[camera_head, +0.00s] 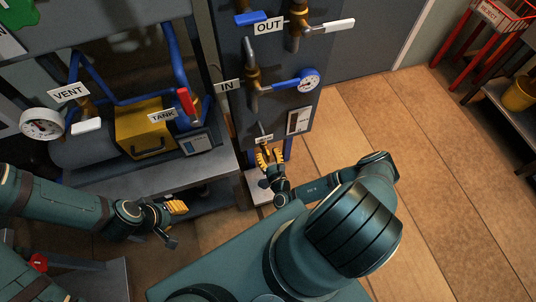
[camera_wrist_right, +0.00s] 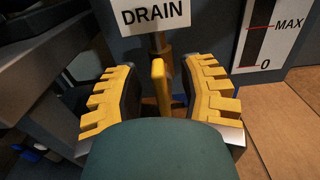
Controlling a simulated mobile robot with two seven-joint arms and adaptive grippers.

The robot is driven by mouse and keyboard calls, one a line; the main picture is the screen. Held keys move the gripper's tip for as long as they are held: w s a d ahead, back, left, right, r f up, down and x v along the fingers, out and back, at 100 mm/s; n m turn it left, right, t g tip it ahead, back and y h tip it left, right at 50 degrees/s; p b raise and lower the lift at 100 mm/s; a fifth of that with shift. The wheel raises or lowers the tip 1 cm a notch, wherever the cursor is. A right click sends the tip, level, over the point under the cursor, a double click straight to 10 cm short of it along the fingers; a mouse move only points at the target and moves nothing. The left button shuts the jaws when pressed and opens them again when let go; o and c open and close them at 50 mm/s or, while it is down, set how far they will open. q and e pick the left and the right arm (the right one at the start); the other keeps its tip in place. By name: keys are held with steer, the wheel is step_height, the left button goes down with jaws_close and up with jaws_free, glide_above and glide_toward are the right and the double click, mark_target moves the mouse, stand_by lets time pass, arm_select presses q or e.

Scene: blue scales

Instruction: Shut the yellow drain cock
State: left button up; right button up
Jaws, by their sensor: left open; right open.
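The yellow drain cock (camera_wrist_right: 159,86) shows in the right wrist view as an upright yellow lever, just below the white DRAIN sign (camera_wrist_right: 156,13) and in front of a brass-coloured pipe. My right gripper (camera_wrist_right: 162,92) is open, with its yellow ridged fingers on either side of the lever and a visible gap to each. In the head view my right gripper (camera_head: 269,160) is at the foot of the grey panel, and I cannot make out the cock there. My left gripper (camera_head: 172,222) is open and empty, far to the left of the cock.
The grey panel (camera_head: 235,95) carries IN and OUT valves, a blue-rimmed gauge (camera_head: 308,81) and a level scale (camera_head: 299,121). At left is a bench (camera_head: 190,178) with a yellow box (camera_head: 143,128) and a red-handled valve (camera_head: 186,102).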

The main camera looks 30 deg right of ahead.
steer(key=shift+o, duration=0.2)
jaws_close()
steer(key=shift+m, duration=0.3)
steer(key=m, duration=0.3)
steer(key=shift+d, duration=0.3)
steer(key=m, duration=0.1)
steer(key=m+b, duration=0.1)
steer(key=m, duration=0.3)
steer(key=shift+s+d+f+b, duration=0.1)
steer(key=shift+d+f+b, duration=0.15)
steer(key=shift+b, duration=0.05)
steer(key=shift+d+f+m+b, duration=0.15)
steer(key=shift+m+b, duration=0.4)
steer(key=shift+m, duration=1)
steer(key=shift+f+m+b, duration=0.2)
steer(key=shift+m+b, duration=0.4)
steer(key=shift+m, duration=1)
steer(key=shift+d+f+m+b, duration=0.15)
steer(key=shift+m+b, duration=0.4)
steer(key=shift+m, duration=1)
